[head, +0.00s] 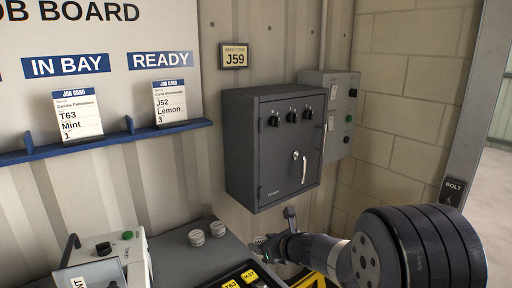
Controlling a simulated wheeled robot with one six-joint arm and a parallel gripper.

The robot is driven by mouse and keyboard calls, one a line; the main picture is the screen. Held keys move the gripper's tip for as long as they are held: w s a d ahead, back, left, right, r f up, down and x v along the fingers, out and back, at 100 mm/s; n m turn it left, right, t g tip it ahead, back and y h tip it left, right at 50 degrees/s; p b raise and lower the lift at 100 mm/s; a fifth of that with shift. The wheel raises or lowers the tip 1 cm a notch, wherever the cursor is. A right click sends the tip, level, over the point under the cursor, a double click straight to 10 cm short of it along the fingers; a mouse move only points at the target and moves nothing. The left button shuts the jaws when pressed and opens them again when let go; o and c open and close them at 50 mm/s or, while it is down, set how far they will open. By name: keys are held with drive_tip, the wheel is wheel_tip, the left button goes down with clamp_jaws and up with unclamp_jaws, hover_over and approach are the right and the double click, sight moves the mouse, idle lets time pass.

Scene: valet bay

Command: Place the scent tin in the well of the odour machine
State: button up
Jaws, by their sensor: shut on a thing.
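My gripper (273,243) is right of centre at the bottom, at the end of my arm, above the right side of the grey counter. It is shut on a small pale thing (260,240) that looks like a scent tin; it is too small to read. A white machine (138,262) with a black knob, a green button and a dark handle stands at the lower left, apart from my gripper. It looks like the odour machine; its well cannot be made out.
A black tray with yellow tags (248,275) lies at the counter's front, below my gripper. A dark grey safe (265,165) hangs on the wall behind. The job board's blue ledge (105,142) runs above the counter. Bare counter (180,262) lies between machine and tray.

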drive_tip(key=s+d+f+m+t+h+b, duration=0.1)
drive_tip(key=s+d+f+m+h, duration=0.1)
drive_tip(key=d+f, duration=0.2)
drive_tip(key=s+d+f+m+t+h+b, duration=0.1)
drive_tip(key=s+d+f+m+h, duration=0.1)
drive_tip(key=d, duration=0.7)
drive_tip(key=shift+s+f, duration=0.75)
drive_tip(key=shift+f, duration=0.2)
